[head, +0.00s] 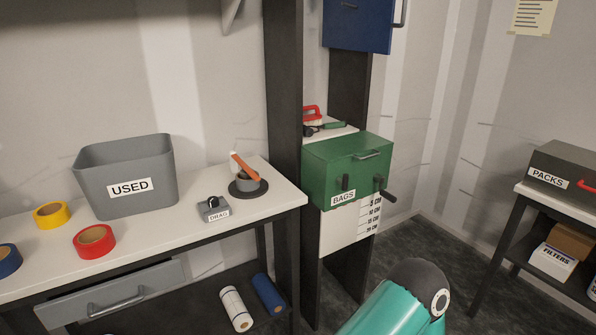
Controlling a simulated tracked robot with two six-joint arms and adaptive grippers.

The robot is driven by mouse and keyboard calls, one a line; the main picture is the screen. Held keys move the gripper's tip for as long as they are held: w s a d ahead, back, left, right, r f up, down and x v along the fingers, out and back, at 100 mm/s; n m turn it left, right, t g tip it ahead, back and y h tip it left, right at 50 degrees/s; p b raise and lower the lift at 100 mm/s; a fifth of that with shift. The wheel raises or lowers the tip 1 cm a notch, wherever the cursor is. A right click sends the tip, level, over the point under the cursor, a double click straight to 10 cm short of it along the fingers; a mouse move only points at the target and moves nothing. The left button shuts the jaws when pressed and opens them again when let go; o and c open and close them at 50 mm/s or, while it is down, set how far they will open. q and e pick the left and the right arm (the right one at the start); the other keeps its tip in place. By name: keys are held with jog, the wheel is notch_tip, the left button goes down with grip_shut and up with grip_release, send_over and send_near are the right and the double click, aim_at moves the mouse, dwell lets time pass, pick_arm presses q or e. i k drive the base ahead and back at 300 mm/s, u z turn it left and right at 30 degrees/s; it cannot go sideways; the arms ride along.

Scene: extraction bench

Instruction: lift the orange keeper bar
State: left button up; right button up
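An orange bar (241,165), which looks like the keeper bar, is on the left bench. It slants at a grey cylindrical piece (247,182) on a dark round base (249,191). A small pale piece shows by the bar's upper end. I cannot tell how the bar is joined to the cylinder. Neither of my grippers is in view. A teal and dark link of one of my arms shows at the bottom, well apart from the bar.
A grey USED bin (124,173), tape rolls (94,242) and a DRAG block (213,210) share the white bench (155,237). A dark post (284,150) and green BAGS box (340,172) stand right of the bar. A PACKS case (562,172) is far right.

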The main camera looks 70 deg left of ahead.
aim_at(253, 176)
jog(key=z, duration=0.15)
jog(key=i, duration=1.05)
jog(key=u, duration=1.45)
jog(key=i, duration=0.25)
jog(key=u, duration=2.45)
jog(key=k, duration=0.4)
jog(key=u, duration=0.45)
jog(key=i, duration=1.45)
jog(key=z, duration=0.35)
